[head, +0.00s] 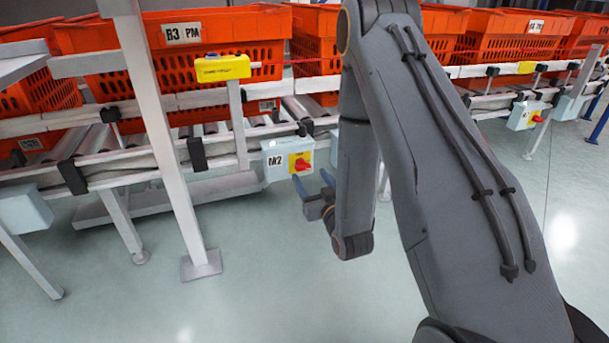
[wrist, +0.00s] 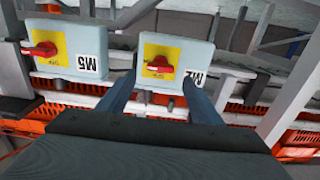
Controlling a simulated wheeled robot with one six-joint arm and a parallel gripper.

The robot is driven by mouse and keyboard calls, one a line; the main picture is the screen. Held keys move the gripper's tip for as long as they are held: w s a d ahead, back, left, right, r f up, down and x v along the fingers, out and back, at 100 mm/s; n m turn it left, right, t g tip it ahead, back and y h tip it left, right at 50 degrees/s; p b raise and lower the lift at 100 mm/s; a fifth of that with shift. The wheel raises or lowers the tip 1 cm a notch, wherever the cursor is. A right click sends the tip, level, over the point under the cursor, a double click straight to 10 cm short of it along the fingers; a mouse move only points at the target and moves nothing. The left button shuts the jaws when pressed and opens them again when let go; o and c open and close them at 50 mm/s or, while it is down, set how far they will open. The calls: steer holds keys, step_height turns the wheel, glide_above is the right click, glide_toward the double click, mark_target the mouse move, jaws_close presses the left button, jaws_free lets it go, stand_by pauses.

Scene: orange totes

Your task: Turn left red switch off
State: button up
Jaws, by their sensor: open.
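A light blue box labelled M2 (head: 275,158) hangs on the conveyor frame in the head view. Its red switch (head: 301,164) sits on a yellow plate, its handle looking roughly sideways. In the wrist view, which is upside down, this red switch (wrist: 158,65) shows ahead between the fingers. A second box labelled M5 (wrist: 88,48), with its own red switch (wrist: 42,50), is at the left there; my arm mostly hides that area in the head view. My gripper (head: 313,182) is open and empty, just in front of and below the M2 switch, apparently apart from it; it also shows in the wrist view (wrist: 159,92).
Orange totes (head: 215,50) stand on the conveyor above the boxes. A white post (head: 160,130) stands left of M2, and a yellow box (head: 222,68) is above it. Another switch box (head: 525,115) is at far right. The floor in front is clear.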

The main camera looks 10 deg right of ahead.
mark_target(304, 168)
steer(key=w, duration=0.1)
steer(key=w+b, duration=0.1)
steer(key=w, duration=0.1)
steer(key=w+b, duration=0.1)
steer(key=w, duration=0.1)
steer(key=shift+a, duration=0.25)
steer(key=c, duration=1)
steer(key=shift+a, duration=0.15)
steer(key=shift+c, duration=0.3)
